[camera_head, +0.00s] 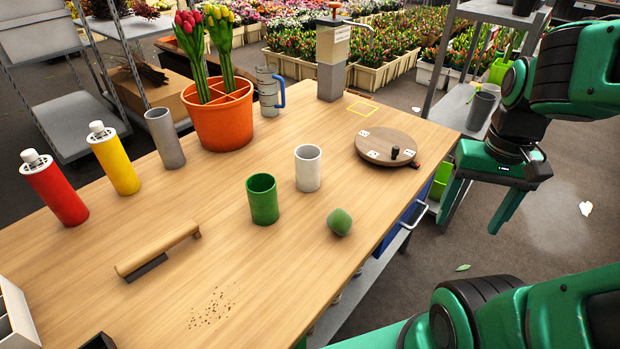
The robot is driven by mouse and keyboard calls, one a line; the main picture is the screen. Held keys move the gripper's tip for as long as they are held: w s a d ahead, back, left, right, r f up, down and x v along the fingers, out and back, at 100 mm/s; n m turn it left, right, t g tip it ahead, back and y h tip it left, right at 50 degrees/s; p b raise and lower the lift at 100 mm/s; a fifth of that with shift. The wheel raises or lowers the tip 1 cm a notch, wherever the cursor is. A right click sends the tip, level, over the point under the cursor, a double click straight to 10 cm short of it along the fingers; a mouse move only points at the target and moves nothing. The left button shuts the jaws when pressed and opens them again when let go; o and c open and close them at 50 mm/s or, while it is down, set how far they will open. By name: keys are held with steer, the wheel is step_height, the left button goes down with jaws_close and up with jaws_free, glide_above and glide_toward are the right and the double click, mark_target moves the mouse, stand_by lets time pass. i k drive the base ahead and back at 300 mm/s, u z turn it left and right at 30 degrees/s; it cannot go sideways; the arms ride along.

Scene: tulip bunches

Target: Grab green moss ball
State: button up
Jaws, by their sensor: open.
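The green moss ball (340,221) rests on the wooden table (190,255), near its right edge. It stands apart from the green cup (262,199) to its left and the white cup (308,168) behind it. My gripper (472,215) is open and empty, fingers pointing down, to the right of the ball and past the table's right edge. Both green fingers show. Nothing hides the ball.
A round wooden turntable (372,142) lies behind the ball. An orange pot (222,118) with tulips, a grey cylinder (165,138), and yellow (115,160) and red (54,188) bottles stand further left. A wooden-handled tool (157,250) lies left. The table right of the ball is clear.

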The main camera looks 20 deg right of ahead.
mark_target(338, 220)
steer(key=u, duration=0.55)
steer(key=k, duration=1.25)
steer(key=u, duration=0.55)
steer(key=i, duration=0.9)
steer(key=z, duration=0.15)
